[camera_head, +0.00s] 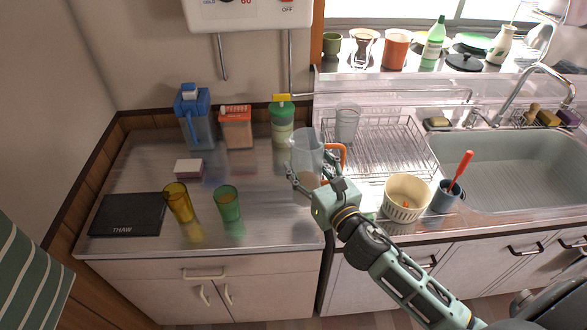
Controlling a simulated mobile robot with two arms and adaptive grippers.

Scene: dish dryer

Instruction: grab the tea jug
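A clear jug (307,150) with an orange handle (342,153) stands near the right edge of the left counter, beside the dish rack. A taller clear pitcher with a blue lid (192,106) stands at the back left; I cannot tell which one is the tea jug. My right gripper (313,172) is at the near side of the clear jug. Its fingers are spread, one toward the jug's left side and one near the handle. It hides part of the jug's lower body, and contact cannot be made out. My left gripper is not in view.
Yellow (178,202) and green (228,204) cups stand at the counter's front left, near a black board (127,214). A wire dish rack (385,147), cream basket (406,198) and grey cup (446,197) lie to the right, before the sink (515,170).

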